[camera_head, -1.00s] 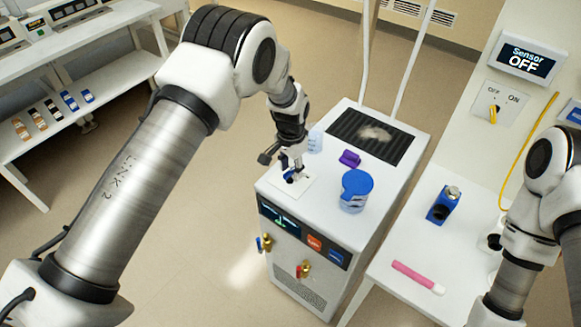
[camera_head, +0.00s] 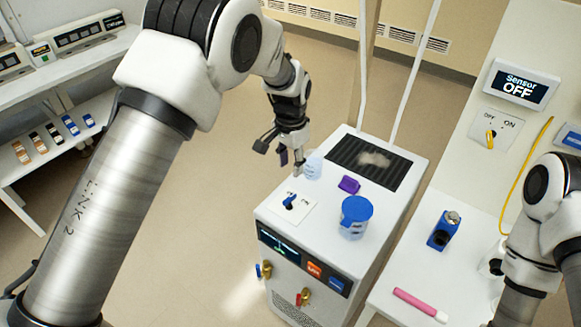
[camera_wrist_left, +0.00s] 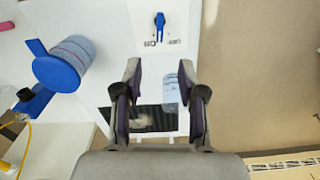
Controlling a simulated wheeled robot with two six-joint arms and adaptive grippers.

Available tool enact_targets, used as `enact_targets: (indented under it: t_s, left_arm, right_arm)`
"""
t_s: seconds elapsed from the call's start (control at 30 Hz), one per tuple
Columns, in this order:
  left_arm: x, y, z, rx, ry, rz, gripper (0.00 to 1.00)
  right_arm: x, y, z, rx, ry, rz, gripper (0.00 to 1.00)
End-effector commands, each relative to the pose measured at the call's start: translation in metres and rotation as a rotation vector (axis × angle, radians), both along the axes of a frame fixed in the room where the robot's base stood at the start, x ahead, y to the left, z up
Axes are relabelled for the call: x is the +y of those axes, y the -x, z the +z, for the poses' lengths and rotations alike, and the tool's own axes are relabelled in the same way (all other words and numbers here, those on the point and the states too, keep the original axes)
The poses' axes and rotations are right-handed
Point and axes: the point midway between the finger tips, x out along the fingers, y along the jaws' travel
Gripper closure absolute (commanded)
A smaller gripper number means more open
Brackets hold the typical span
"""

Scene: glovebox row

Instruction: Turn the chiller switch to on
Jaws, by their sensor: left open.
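The chiller (camera_head: 325,222) is a white cabinet with a dark display on its front. Its blue switch (camera_head: 289,202) sits on a white plate on top, near the front left corner. The switch also shows at the top of the left wrist view (camera_wrist_left: 160,27), with small labels on either side that I cannot read clearly. My left gripper (camera_head: 291,167) is raised behind the switch, apart from it. In the left wrist view its two fingers (camera_wrist_left: 157,78) are spread with nothing between them.
A blue-lidded jar (camera_head: 356,218), a purple object (camera_head: 349,184) and a pale translucent container (camera_head: 314,167) stand on the chiller. The container is close to my left gripper. A side table (camera_head: 395,275) holds a blue device and a pink marker. A wall panel (camera_head: 517,84) reads "Sensor OFF".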

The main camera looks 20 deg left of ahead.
Motion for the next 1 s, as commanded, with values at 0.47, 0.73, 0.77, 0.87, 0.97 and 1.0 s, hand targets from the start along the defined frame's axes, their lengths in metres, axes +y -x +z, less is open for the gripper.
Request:
enact_targets:
  t_s: [0.47, 0.73, 0.77, 0.87, 0.97, 1.0]
  left_arm:
    - [-0.002, -0.004, -0.056, 0.004, 0.000, 0.002, 0.62]
    - [-0.002, -0.004, -0.106, 0.005, 0.001, 0.003, 0.62]
    - [-0.003, -0.004, -0.110, 0.003, 0.001, 0.003, 0.62]
    - [-0.002, -0.004, -0.118, 0.002, 0.001, 0.003, 0.62]
    - [-0.002, -0.004, -0.120, 0.001, 0.000, 0.002, 0.62]
    - [-0.002, -0.004, -0.120, 0.001, 0.000, 0.002, 0.62]
  right_arm:
    - [0.000, 0.000, -0.035, 0.000, 0.000, 0.000, 0.60]
    - [0.000, 0.000, -0.022, 0.000, 0.000, 0.000, 0.60]
    - [0.000, 0.000, -0.021, 0.000, 0.000, 0.000, 0.60]
    - [0.000, 0.000, -0.020, 0.000, 0.000, 0.000, 0.60]
    - [0.000, 0.000, -0.021, 0.000, 0.000, 0.000, 0.60]
    - [0.000, 0.000, -0.021, 0.000, 0.000, 0.000, 0.60]
